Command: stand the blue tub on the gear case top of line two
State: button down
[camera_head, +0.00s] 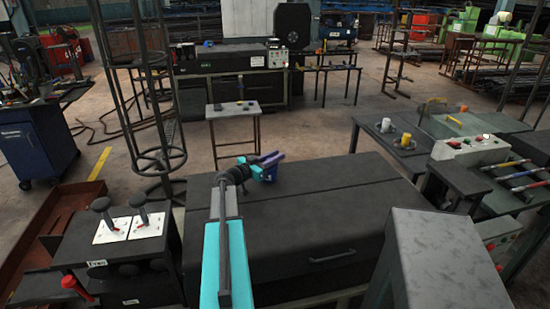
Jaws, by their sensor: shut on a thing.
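The blue tub (270,174) is small in the picture and sits at the end of my arm, over the far left part of a wide dark machine top. My gripper (262,166) is shut on the tub, which looks tilted. My wrist and gripper hide part of it. I cannot tell whether the tub touches the dark top (320,205) below it. This flat top has a seam across it and a handle at its near side. No readable label shows whether it is the gear case of line two.
Two black levers on white plates (130,228) stand at the left. A wire-frame column (150,100) rises behind them. A grey box (440,260) stands at the near right. A side table with cups (395,140) is at the right. A small table (233,110) stands behind. The dark top is mostly bare.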

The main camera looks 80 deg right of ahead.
jog(key=shift+s+a+f+b, duration=0.15)
jog(key=shift+f+b, duration=0.25)
jog(key=shift+b, duration=0.3)
jog(key=shift+a+f+b, duration=0.1)
jog(key=shift+f+b, duration=0.3)
jog(key=shift+b, duration=0.25)
jog(key=c, duration=1.6)
grip_release()
jog(key=shift+d+r+p, duration=0.1)
jog(key=shift+r+p, duration=0.55)
jog(key=shift+p, duration=0.9)
jog(key=shift+w+a+f, duration=0.15)
jog(key=shift+w+a, duration=0.05)
jog(key=b+v, duration=0.1)
jog(key=v, duration=0.2)
jog(key=b+v, duration=0.1)
jog(key=v, duration=0.3)
jog(key=b+v, duration=0.1)
jog(key=v, duration=0.3)
jog(key=shift+w+a+r, duration=0.1)
jog(key=shift+w+r, duration=0.1)
jog(key=shift+r, duration=0.2)
